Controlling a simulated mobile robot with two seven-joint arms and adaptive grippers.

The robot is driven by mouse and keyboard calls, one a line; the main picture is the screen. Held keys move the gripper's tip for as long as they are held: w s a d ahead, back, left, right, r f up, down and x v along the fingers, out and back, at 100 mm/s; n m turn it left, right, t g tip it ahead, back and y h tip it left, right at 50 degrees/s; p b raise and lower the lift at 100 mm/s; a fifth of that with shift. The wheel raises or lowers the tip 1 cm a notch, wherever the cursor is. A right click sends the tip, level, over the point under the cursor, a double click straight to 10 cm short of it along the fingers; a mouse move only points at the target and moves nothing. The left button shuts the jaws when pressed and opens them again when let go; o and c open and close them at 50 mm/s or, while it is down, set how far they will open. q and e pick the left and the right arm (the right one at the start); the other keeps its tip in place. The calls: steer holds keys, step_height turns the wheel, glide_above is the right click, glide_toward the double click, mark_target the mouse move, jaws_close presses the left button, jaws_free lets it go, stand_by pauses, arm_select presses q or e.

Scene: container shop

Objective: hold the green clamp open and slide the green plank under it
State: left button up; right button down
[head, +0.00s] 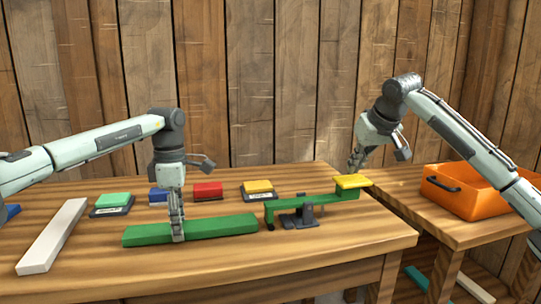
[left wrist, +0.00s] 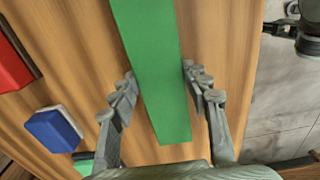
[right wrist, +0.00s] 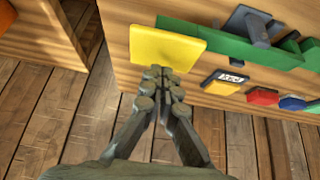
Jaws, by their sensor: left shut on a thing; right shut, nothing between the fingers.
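The green plank (head: 205,230) lies on the table, its right end close to the left end of the green clamp (head: 325,202). My left gripper (head: 178,238) is shut across the plank near its middle; its fingers flank the plank (left wrist: 158,60) in the left wrist view. The clamp is a green lever on a dark grey pivot, with a yellow pad (head: 353,181) raised at its right end and its left end low near the tabletop. My right gripper (head: 354,166) is shut and empty beside the pad; its fingertips overlap the pad's edge (right wrist: 165,45) in the right wrist view. Contact is unclear.
A white plank (head: 52,238) lies at the left. Green (head: 113,200), blue (head: 158,195), red (head: 208,190) and yellow (head: 258,187) blocks stand in a row behind the green plank. An orange crate (head: 465,195) stands on the right table. The front of the main table is clear.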

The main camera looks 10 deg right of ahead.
mark_target(210, 223)
steer(key=shift+a+f, duration=0.1)
steer(key=shift+f, duration=2.85)
arm_select(q)
steer(key=shift+d, duration=3.25)
steer(key=shift+d+f, duration=0.1)
steer(key=shift+f, duration=0.1)
arm_select(e)
steer(key=shift+r, duration=0.1)
arm_select(q)
steer(key=shift+d, duration=0.1)
arm_select(e)
steer(key=shift+r, duration=4.6)
